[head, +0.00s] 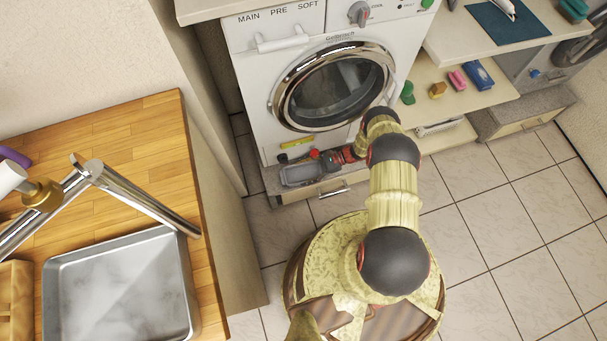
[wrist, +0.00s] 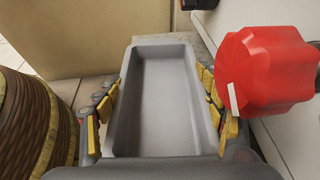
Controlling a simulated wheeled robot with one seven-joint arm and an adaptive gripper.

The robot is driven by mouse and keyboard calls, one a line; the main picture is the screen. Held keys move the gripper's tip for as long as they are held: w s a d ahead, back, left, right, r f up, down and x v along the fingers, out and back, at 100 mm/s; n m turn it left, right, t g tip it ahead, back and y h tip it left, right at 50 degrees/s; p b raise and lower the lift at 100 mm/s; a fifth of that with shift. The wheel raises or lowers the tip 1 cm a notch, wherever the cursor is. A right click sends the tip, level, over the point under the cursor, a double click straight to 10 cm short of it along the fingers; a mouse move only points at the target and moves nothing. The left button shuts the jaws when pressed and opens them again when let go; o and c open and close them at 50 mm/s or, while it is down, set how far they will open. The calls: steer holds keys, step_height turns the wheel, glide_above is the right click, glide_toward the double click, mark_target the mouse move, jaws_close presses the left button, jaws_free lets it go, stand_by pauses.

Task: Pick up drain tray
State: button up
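The drain tray is a grey, shallow rectangular tray (wrist: 165,95) that looks empty. In the head view the tray (head: 299,173) is low at the foot of the washing machine, over the ledge with a drawer. My gripper (wrist: 162,100) has its yellow-padded fingers on either side of the tray, close along its long walls. I cannot tell whether the pads press on the walls or leave a thin gap. In the head view my gripper (head: 327,162) is partly hidden by my arm. The tray's underside is hidden.
A red round knob (wrist: 265,68) stands close to the right finger. The washing machine (head: 330,85) rises right behind the tray. A yellow object (head: 296,142) sits above it. A wooden counter with a metal sink (head: 70,262) is at left. Tiled floor (head: 500,225) is clear at right.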

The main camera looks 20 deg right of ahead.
steer(key=c, duration=0.6)
steer(key=shift+c, duration=0.3)
steer(key=shift+r, duration=0.2)
